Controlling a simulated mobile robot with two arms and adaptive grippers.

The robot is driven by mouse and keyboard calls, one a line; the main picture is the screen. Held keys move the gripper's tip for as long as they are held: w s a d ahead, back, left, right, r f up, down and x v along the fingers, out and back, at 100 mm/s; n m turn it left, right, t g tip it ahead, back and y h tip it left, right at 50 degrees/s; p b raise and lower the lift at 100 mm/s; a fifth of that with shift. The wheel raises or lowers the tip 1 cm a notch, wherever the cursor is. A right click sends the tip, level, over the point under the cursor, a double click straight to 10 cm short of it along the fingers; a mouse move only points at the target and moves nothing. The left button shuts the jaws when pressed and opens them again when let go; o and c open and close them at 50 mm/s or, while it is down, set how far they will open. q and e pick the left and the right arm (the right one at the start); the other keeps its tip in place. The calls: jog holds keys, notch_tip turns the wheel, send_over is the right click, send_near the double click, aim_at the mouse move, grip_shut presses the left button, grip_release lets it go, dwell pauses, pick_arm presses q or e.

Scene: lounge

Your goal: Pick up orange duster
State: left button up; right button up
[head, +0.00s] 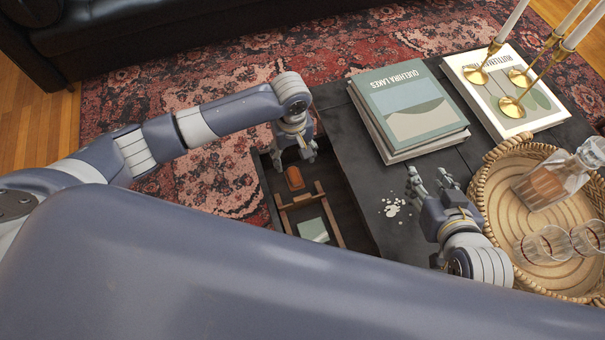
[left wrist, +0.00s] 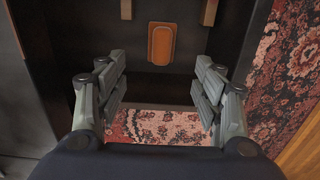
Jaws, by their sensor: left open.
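The orange duster (head: 294,178) lies in a dark open drawer or compartment (head: 345,222) at the left side of the black table. It also shows in the left wrist view (left wrist: 162,44), upright in the picture, beyond and between the fingers. My left gripper (head: 294,155) is open, pointing down above the far end of the compartment; in the left wrist view my left gripper (left wrist: 158,78) has nothing between its fingers. It is apart from the duster. My right gripper (head: 430,178) is open and empty above the table top, right of some white scraps (head: 392,207).
In the compartment, a wooden frame-like item (head: 284,203) and a pale green piece (head: 313,230) lie close to the duster. Stacked books (head: 410,105), a woven tray (head: 490,180) with a decanter (head: 550,180) and glasses, and brass candlesticks (head: 512,106) occupy the table.

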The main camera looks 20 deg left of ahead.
pick_arm(q)
jog(key=b, duration=0.2)
send_over(294, 174)
jog(key=f, duration=0.5)
jog(key=shift+w, duration=0.2)
jog(key=shift+f, duration=0.35)
pick_arm(e)
jog(key=shift+w+a+r+t+y, duration=1.25)
jog(key=shift+w+r+t, duration=1.7)
jog(key=shift+r, duration=2.3)
pick_arm(q)
jog(key=shift+s+f+b, duration=0.2)
jog(key=shift+f+b, duration=0.75)
jog(key=shift+f, duration=0.25)
notch_tip(294, 174, down, 2)
jog(key=shift+f+b, duration=0.15)
jog(key=shift+b, duration=0.45)
jog(key=c, duration=1.1)
pick_arm(e)
jog(key=s+r+t+y, duration=0.1)
jog(key=s+r+t, duration=0.1)
jog(key=r+t, duration=0.2)
jog(key=s+a+r+t+y, duration=0.1)
jog(key=r+t, duration=0.3)
jog(key=r, duration=0.4)
jog(key=shift+s+r+n, duration=0.3)
jog(key=shift+s+r, duration=0.05)
jog(key=shift+s, duration=0.45)
